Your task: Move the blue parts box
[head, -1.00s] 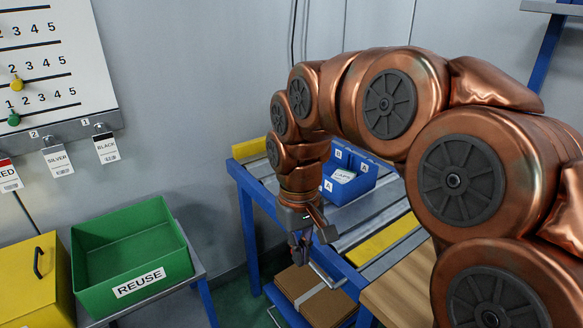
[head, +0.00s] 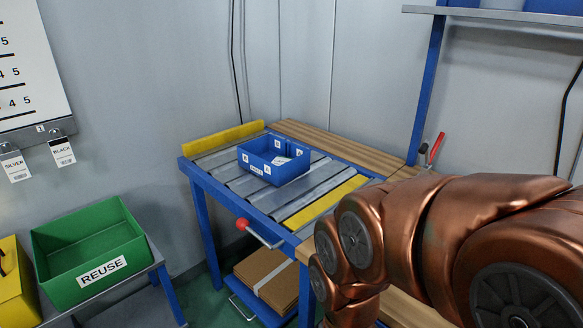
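The blue parts box (head: 262,167) sits upright on the grey roller surface of the blue-framed table, between two yellow side rails. It has white letter labels and something white inside. My copper arm shows at the lower right of the head view, bent downward. My gripper is below the picture's edge, so its fingers are hidden. No part of my arm touches the box in this view.
A green REUSE bin (head: 92,252) and a yellow box (head: 10,285) stand at the left. A red-knobbed lever (head: 242,225) sticks out of the table's front. Flat cardboard (head: 266,277) lies on the lower shelf. A red-handled clamp (head: 436,148) stands at the back right.

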